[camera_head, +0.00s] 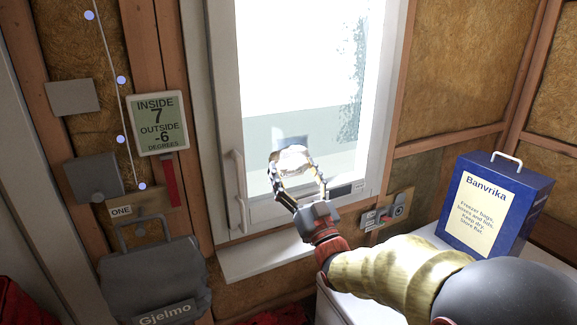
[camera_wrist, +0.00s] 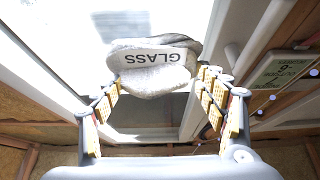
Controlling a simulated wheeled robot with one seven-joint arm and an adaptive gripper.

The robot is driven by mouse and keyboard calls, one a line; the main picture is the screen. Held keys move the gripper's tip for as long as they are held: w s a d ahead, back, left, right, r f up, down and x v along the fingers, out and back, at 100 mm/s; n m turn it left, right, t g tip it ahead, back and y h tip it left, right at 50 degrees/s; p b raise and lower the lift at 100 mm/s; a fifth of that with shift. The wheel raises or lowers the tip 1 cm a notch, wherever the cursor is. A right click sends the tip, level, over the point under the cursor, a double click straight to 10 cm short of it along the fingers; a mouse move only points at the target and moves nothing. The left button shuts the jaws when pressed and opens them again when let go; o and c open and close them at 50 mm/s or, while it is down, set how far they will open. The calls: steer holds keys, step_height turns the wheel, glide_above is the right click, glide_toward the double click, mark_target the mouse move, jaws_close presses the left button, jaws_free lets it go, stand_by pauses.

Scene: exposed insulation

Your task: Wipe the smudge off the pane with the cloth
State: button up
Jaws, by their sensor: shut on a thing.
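My gripper (camera_head: 293,166) is shut on a pale, folded cloth (camera_head: 291,158) in front of the lower part of the bright window pane (camera_head: 285,60). In the wrist view the cloth (camera_wrist: 152,76) sits between the fingertips and bears the word GLASS, upside down. A grey, roughly square patch (camera_wrist: 120,24) shows on the pane beyond the cloth; it may be the smudge. In the head view a faint grey-blue patch (camera_head: 292,139) shows just above the cloth. I cannot tell whether the cloth touches the glass.
The white window frame has a handle (camera_head: 239,190) at left and a sill (camera_head: 270,257) below. A temperature display (camera_head: 158,123) hangs left. A blue Banvrika box (camera_head: 492,208) stands on a white surface at right. A grey Gjelmo case (camera_head: 160,280) is at lower left.

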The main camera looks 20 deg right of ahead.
steer(key=w+p, duration=0.1)
steer(key=w, duration=0.1)
steer(key=w+a+p, duration=0.1)
steer(key=w, duration=0.2)
steer(key=shift+w, duration=0.25)
steer(key=shift+w+a+b, duration=0.25)
steer(key=shift+w+b, duration=0.3)
steer(key=shift+w, duration=0.4)
stand_by(0.7)
steer(key=shift+d, duration=0.15)
steer(key=shift+w+d+b, duration=0.2)
steer(key=shift+d+b, duration=0.95)
steer(key=shift+d, duration=0.35)
steer(key=shift+w+d+b, duration=0.25)
steer(key=shift+d+b, duration=0.4)
steer(key=shift+d, duration=0.55)
steer(key=shift+w+d+b, duration=0.3)
steer(key=shift+d+b, duration=0.3)
steer(key=shift+d, duration=0.6)
steer(key=shift+w+d+b, duration=0.25)
steer(key=shift+d+b, duration=0.4)
steer(key=shift+d, duration=0.55)
steer(key=shift+b, duration=0.5)
steer(key=shift+a, duration=0.1)
